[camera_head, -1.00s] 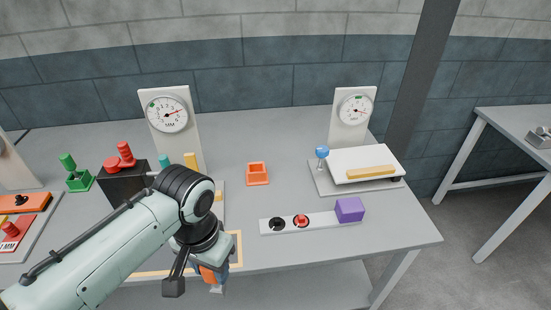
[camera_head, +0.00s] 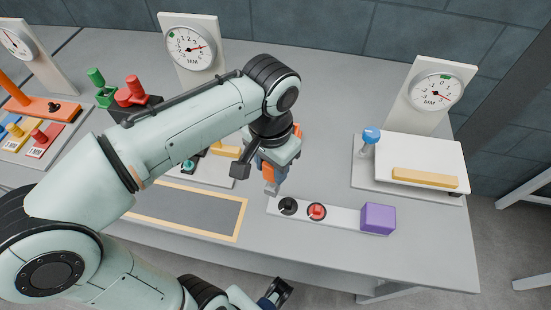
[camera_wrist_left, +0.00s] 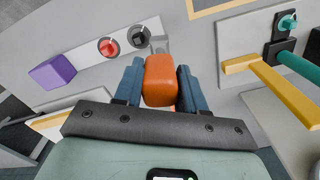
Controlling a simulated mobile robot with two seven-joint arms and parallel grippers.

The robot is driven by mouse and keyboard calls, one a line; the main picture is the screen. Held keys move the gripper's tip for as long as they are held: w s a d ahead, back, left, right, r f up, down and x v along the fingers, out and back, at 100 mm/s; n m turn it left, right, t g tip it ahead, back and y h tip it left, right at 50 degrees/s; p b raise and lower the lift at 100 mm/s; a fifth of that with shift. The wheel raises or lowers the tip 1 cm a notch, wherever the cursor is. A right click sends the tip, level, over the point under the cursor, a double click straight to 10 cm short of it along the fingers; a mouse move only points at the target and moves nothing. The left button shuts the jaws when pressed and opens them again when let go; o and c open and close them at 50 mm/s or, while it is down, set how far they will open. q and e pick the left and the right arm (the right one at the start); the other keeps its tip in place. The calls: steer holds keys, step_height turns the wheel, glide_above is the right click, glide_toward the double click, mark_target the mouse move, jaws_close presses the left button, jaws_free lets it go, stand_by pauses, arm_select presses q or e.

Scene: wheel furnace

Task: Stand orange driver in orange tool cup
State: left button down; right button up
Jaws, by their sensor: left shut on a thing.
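My left gripper (camera_head: 267,169) is shut on the orange driver (camera_head: 269,174), above the table behind the white strip. In the left wrist view the driver's orange handle (camera_wrist_left: 160,80) sits between the two blue fingers, with a grey metal end beyond it. An orange patch (camera_head: 297,130) behind my left wrist looks like part of the orange tool cup; the rest is hidden by the wrist. The driver appears apart from the cup. A dark end of what looks like my right gripper (camera_head: 277,292) shows at the bottom edge, its fingers unclear.
A white strip (camera_head: 334,216) holds a black and a red round piece, with a purple block (camera_head: 378,218) at its right end. A white plate with a yellow bar (camera_head: 425,178) and a blue knob (camera_head: 371,136) stand right. Dial gauges (camera_head: 190,48) rise behind. An orange-framed dark mat (camera_head: 180,208) lies left.

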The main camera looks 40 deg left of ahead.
steer(key=shift+r, duration=0.15)
arm_select(q)
steer(key=w+a+p, duration=0.5)
steer(key=w+p, duration=0.1)
steer(key=w, duration=0.3)
steer(key=w+a+p, duration=0.5)
steer(key=w+p, duration=0.1)
steer(key=w, duration=0.3)
steer(key=f+b, duration=0.1)
steer(key=f, duration=0.1)
steer(key=f+b, duration=0.1)
steer(key=f, duration=0.1)
steer(key=shift+s+d+f, duration=0.15)
steer(key=shift+d+f, duration=0.05)
steer(key=shift+f, duration=0.05)
arm_select(e)
steer(key=w+r, duration=0.5)
steer(key=r, duration=0.6)
steer(key=shift+w+t, duration=0.15)
steer(key=shift+t, duration=0.25)
arm_select(q)
steer(key=shift+f, duration=0.55)
arm_select(e)
steer(key=shift+s+f, duration=0.25)
steer(key=shift+f, duration=0.1)
